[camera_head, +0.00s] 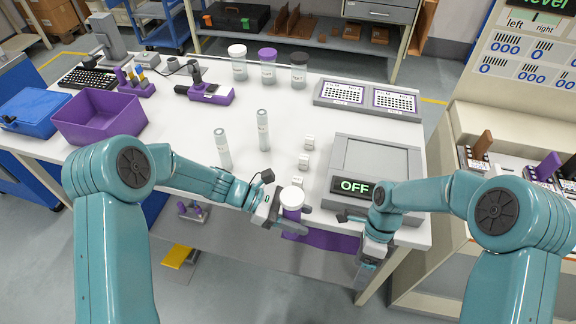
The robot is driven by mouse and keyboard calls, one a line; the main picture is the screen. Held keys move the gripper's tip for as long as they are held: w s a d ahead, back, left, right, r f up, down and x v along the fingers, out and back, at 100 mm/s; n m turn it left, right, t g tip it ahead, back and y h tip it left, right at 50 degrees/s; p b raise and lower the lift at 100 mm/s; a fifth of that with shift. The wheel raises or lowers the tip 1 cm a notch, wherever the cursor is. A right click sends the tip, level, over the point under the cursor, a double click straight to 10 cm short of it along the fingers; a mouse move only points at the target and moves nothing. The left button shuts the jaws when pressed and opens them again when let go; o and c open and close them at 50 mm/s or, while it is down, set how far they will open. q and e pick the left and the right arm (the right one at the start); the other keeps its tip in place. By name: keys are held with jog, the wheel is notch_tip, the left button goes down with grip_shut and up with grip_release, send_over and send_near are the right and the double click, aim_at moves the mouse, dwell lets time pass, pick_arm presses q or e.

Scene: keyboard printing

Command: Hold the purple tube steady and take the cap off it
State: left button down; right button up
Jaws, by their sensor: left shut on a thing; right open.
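The purple tube (291,213) is upright near the table's front edge, with its white cap (293,196) on top. My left gripper (287,222) is shut around the tube's body, below the cap. Whether the tube's base touches anything is hidden. My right gripper (365,272) is open and empty. It points downward to the right of the tube, lower in the picture, at the table's front edge and apart from the tube and cap.
A grey device reading OFF (372,158) stands behind my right arm. Small white blocks (303,161) and two slim clear tubes (263,130) stand behind the purple tube. Several capped jars (268,67) stand at the back. A purple bin (100,117) is at left. The table's middle is clear.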

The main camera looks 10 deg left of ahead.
jog(key=w+a+r+m+t+h, duration=0.1)
jog(key=w+a+r+m+h, duration=0.15)
jog(key=w+r, duration=0.45)
notch_tip(320, 180, up, 19)
jog(key=n+t, duration=0.3)
jog(key=t, duration=0.1)
send_over(288, 196)
jog(key=shift+d+r+y, duration=0.1)
jog(key=shift+y, duration=0.25)
jog(key=shift+f, duration=0.2)
notch_tip(288, 196, down, 8)
jog(key=shift+r, duration=0.2)
